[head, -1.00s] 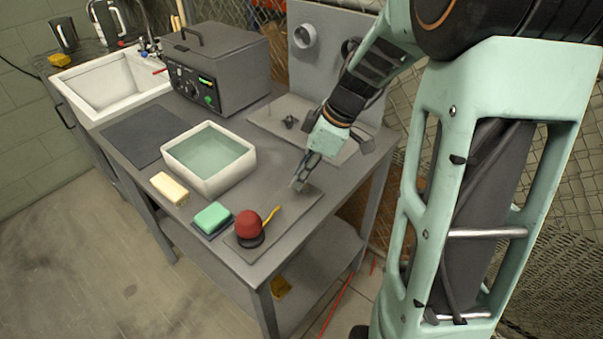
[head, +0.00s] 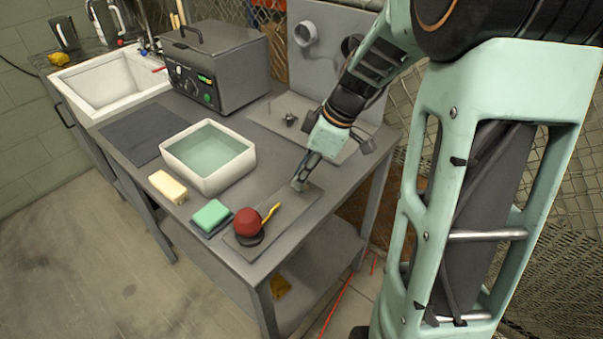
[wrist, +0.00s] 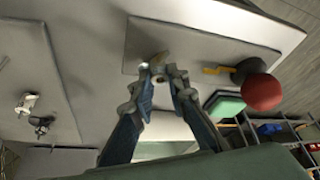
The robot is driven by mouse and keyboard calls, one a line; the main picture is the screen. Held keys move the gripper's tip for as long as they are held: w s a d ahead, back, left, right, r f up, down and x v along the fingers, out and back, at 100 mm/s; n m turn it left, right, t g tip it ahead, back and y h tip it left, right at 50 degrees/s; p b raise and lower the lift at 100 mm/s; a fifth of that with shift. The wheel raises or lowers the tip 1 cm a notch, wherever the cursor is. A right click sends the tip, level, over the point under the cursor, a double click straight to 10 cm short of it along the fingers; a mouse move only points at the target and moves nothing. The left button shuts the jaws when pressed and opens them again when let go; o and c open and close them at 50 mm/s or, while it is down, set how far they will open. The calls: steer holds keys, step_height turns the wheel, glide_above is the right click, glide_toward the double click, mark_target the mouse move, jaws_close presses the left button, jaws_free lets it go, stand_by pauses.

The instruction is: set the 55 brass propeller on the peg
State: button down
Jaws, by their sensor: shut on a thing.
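My gripper (head: 300,185) points down over the dark mat (head: 248,250) near the front right of the bench. In the wrist view its fingertips (wrist: 163,76) are shut on a small brass-coloured piece, the brass propeller (wrist: 157,59), at the mat's surface. The fingers hide part of it, and its number cannot be read. A small dark fixture (head: 290,119) stands on the grey plate behind the gripper. Small upright parts also show at the left of the wrist view (wrist: 28,101). I cannot tell which of these is the peg.
A red ball-shaped thing (head: 248,222) on a dark base and a yellow strip (head: 271,212) sit on the mat. A green sponge (head: 211,214), a cream block (head: 168,186) and a white water basin (head: 183,169) stand left. A grey machine (head: 215,62) and upright panel (head: 328,55) stand behind.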

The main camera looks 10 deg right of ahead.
steer(key=shift+f+b, duration=0.65)
steer(key=shift+b, duration=0.15)
steer(key=c, duration=1.8)
jaws_free()
steer(key=shift+r+p, duration=2.4)
steer(key=shift+r, duration=1.65)
